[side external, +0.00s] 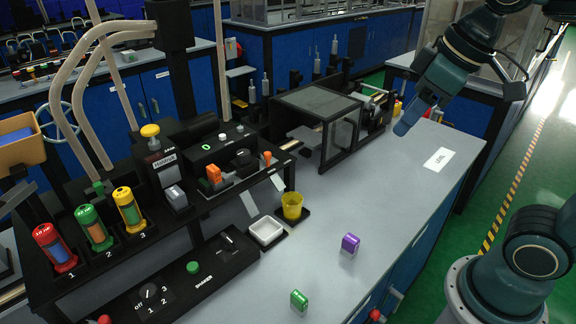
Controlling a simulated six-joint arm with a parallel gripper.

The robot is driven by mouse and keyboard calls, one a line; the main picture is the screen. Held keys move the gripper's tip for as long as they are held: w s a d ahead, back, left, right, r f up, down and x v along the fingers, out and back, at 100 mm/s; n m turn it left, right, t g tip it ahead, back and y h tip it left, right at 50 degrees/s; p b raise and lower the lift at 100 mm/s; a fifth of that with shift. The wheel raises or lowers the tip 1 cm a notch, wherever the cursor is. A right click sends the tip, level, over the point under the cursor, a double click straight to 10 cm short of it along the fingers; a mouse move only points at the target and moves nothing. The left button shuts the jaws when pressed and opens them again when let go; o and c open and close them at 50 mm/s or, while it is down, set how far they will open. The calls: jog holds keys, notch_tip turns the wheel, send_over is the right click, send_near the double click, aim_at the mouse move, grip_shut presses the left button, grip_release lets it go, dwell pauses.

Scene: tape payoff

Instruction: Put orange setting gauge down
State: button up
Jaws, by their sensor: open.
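The orange setting gauge (213,175) stands on the black instrument unit left of centre, beside a dark knob and below the small green display. It is apart from my gripper. I cannot tell how it is seated there. My gripper (411,115) is at the upper right, above the far part of the grey bench. It is open, with nothing visible in it. A purple gauge-like block (350,243) and a green one (299,300) stand on the bench front.
A yellow cup (292,205) and a white tray (266,231) stand beside the instrument unit. A dark glazed enclosure (318,105) stands at the back. A white label (438,159) lies on the right. The bench between the label and the purple block is clear.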

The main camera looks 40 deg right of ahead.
jog(key=s+d+f+m, duration=0.1)
jog(key=s+f+m, duration=0.1)
jog(key=s+f, duration=0.2)
jog(key=shift+s+d+f+m+t, duration=0.2)
jog(key=shift+s+m+t, duration=0.2)
jog(key=shift+s, duration=0.45)
